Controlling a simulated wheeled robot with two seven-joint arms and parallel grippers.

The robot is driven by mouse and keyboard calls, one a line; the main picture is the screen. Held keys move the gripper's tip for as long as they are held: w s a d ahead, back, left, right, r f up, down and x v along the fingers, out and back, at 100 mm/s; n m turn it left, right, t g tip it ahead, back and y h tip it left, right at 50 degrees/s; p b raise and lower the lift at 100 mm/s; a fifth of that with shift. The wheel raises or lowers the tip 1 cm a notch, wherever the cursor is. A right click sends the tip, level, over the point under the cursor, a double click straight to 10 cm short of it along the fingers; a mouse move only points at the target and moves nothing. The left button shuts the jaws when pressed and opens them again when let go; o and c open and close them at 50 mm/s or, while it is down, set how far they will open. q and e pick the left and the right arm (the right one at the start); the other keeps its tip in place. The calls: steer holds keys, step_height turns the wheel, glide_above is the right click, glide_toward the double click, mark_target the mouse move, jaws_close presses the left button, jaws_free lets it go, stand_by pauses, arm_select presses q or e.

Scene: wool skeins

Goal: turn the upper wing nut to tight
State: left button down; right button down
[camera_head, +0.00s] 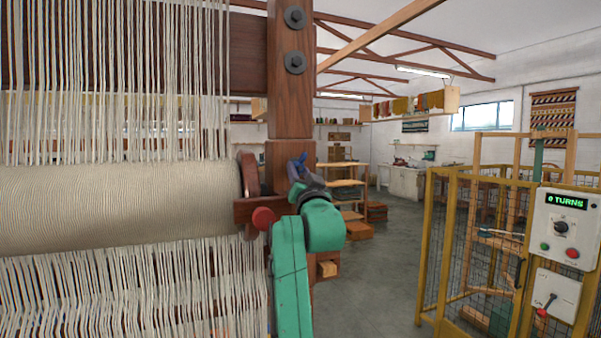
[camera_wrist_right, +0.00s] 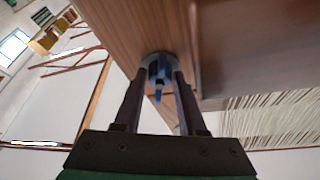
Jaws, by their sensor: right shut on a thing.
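The wing nut (camera_head: 294,167) is blue and sits on the wooden loom post, beside the end of the wound roller. In the right wrist view the wing nut (camera_wrist_right: 158,72) lies between my two dark fingertips, one on each side, against the wood. A blue tip points down toward the palm. My right gripper (camera_head: 304,178) is shut on it, with the green arm coming up from below. The gripper and wrist hide part of the nut and post in the head view. I cannot see how tight the nut is. My left gripper is not in view.
The loom post (camera_head: 291,110) rises just above the gripper. The roller (camera_head: 110,208) and white warp threads fill the left. A yellow mesh fence (camera_head: 430,240) with a control box (camera_head: 562,228) stands right. Open floor lies between.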

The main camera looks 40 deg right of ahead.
steer(key=shift+r+m+g+h, duration=0.15)
steer(key=shift+m+g+h, duration=0.3)
steer(key=shift+m, duration=0.65)
steer(key=c, duration=0.7)
jaws_free()
steer(key=shift+o, duration=1)
